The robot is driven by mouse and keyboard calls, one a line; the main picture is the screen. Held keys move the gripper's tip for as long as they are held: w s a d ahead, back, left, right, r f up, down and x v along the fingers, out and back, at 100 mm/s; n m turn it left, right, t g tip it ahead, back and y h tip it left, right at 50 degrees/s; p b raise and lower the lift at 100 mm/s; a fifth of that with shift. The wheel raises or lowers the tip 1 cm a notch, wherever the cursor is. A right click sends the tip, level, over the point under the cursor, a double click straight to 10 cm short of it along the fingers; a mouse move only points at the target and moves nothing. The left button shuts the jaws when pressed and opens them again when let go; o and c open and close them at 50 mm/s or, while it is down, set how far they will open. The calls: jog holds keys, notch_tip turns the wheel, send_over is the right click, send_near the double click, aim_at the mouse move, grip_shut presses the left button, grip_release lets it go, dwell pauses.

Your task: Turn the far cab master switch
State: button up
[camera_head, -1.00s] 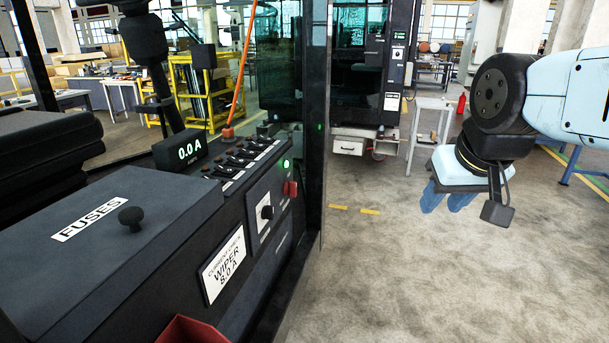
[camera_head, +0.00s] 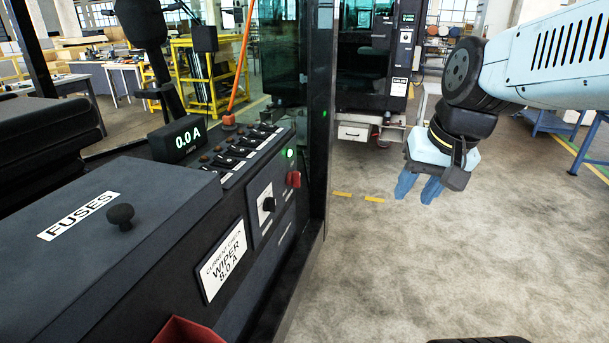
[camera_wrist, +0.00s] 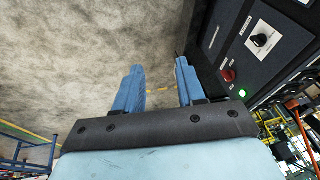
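The far cab (camera_head: 370,75) stands in the background of the head view. The near cab's console has a black rotary knob (camera_head: 268,204) on a pale plate and a red knob (camera_head: 293,179). The wrist view also shows a black knob (camera_wrist: 260,40) and a red knob (camera_wrist: 228,75) at right. My gripper (camera_head: 419,190) is open and empty, its blue fingers (camera_wrist: 159,66) apart, right of the near console, touching nothing.
The near console has a fuse box lid (camera_head: 110,235), a display reading 0.0 A (camera_head: 178,138), a row of switches and a red bin (camera_head: 188,331). A dark post (camera_head: 320,120) stands at its far end. Open concrete floor (camera_head: 390,270) lies to the right.

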jog(key=w+a+f+m+g+y, duration=0.4)
jog(key=w+a+f, duration=0.1)
jog(key=m+t+y, duration=0.6)
jog(key=m+y, duration=0.6)
jog(key=m, duration=0.4)
send_near(294, 179)
jog(key=r+x, duration=0.1)
jog(key=x, duration=0.5)
jog(key=shift+w+a, duration=0.3)
jog(key=shift+w, duration=0.1)
grip_shut()
